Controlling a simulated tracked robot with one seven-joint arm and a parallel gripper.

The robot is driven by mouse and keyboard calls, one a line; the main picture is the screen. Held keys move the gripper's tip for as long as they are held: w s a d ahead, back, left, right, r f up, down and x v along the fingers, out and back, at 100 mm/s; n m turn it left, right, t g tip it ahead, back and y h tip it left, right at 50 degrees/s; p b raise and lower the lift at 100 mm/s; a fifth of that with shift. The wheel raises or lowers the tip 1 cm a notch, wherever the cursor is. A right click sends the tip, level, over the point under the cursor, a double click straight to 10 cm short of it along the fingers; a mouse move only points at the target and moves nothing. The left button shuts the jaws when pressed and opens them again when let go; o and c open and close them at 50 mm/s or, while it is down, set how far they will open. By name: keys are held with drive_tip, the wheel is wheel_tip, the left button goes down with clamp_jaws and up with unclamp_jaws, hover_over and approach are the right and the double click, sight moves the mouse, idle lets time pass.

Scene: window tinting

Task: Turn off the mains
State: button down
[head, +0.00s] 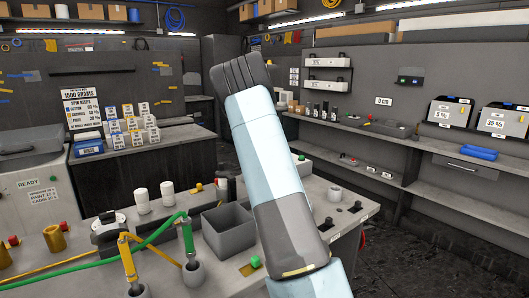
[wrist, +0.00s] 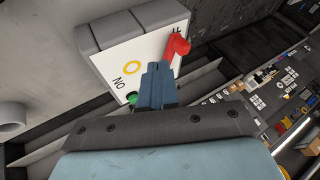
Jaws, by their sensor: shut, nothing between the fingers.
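In the wrist view a white switch box (wrist: 116,62) shows upside down, with the letters "ON", a yellow ring and a green button or lamp on its face. A red lever (wrist: 178,46) stands out at its right edge, beside a second dark label that is partly cut off. My gripper (wrist: 157,72) is shut and empty, its blue fingers in front of the box and just below the lever. I cannot tell whether the fingertips touch the lever.
In the head view a grey workbench (head: 335,185) carries a grey bin (head: 228,230), white cylinders and green and yellow tools. A shelf unit (head: 470,160) stands along the right wall. Dark floor (head: 425,240) lies clear at the right.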

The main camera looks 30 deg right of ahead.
drive_tip(key=shift+v, duration=1.25)
drive_tip(key=s+a+r+n+y, duration=0.1)
drive_tip(key=s+a+r+n, duration=0.25)
drive_tip(key=s+a, duration=0.4)
drive_tip(key=s+a+r+n+y, duration=0.2)
drive_tip(key=s+a+r, duration=0.3)
drive_tip(key=s, duration=0.6)
drive_tip(key=s+a+r+n+y, duration=0.15)
drive_tip(key=s+a+r, duration=0.25)
drive_tip(key=s+a, duration=0.45)
drive_tip(key=s+a+f+n, duration=0.1)
drive_tip(key=s+a+n, duration=0.2)
drive_tip(key=s, duration=0.6)
drive_tip(key=s+a+f+n, duration=0.2)
drive_tip(key=s+a, duration=0.1)
drive_tip(key=s, duration=0.6)
drive_tip(key=s+a+f+n, duration=0.1)
drive_tip(key=s+a+n, duration=0.2)
drive_tip(key=s, duration=0.6)
drive_tip(key=shift+s+f+n+g, duration=0.2)
drive_tip(key=shift+s+n+g, duration=0.05)
drive_tip(key=shift+n+g, duration=0.05)
drive_tip(key=shift+h, duration=0.25)
